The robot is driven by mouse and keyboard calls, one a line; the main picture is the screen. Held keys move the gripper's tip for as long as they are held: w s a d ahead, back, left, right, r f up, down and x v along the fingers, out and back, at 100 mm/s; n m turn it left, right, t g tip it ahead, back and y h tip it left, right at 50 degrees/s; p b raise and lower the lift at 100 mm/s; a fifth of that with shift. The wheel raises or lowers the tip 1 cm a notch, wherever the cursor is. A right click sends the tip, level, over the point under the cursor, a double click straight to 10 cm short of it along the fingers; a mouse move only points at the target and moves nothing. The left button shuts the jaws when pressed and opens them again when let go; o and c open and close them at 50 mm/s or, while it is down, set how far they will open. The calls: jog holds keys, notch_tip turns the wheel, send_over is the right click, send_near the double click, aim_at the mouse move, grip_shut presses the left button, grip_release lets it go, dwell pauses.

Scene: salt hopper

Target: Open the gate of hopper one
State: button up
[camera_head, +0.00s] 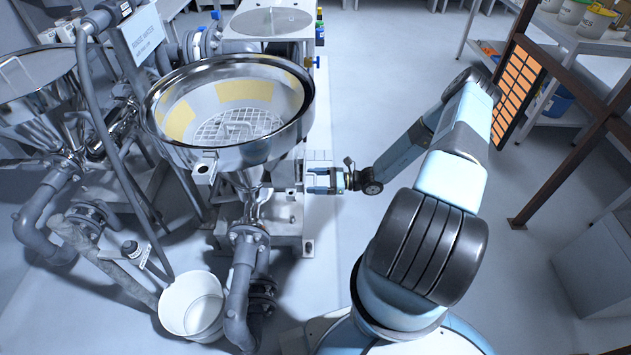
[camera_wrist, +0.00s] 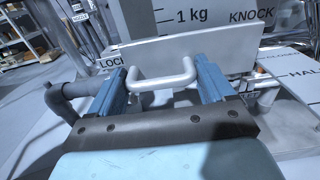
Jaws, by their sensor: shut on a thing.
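A wide steel hopper (camera_head: 228,110) with a grid inside stands left of my gripper in the head view. My gripper (camera_head: 312,181) is beside the hopper's narrow lower neck (camera_head: 252,203). In the wrist view, my gripper (camera_wrist: 163,72) has its two blue fingers at either end of a pale bent handle (camera_wrist: 161,83) and is shut on it. The handle is fixed to a flat grey plate (camera_wrist: 190,48), which looks like the gate. Whether the gate is open or shut cannot be told. No hopper number is readable.
A second steel hopper (camera_head: 38,95) stands at the far left. A white bucket (camera_head: 192,306) is on the floor, beside a grey pipe (camera_head: 240,290). A brown post frame (camera_head: 560,180) and shelving (camera_head: 575,40) are on the right. Open floor lies between.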

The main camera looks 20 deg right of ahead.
jog(key=shift+c, duration=1.4)
jog(key=v, duration=0.6)
jog(key=shift+d, duration=0.2)
jog(key=o, duration=1.4)
jog(key=shift+d, duration=0.1)
jog(key=v, duration=1.3)
jog(key=shift+s+d, duration=0.15)
jog(key=shift+d, duration=0.1)
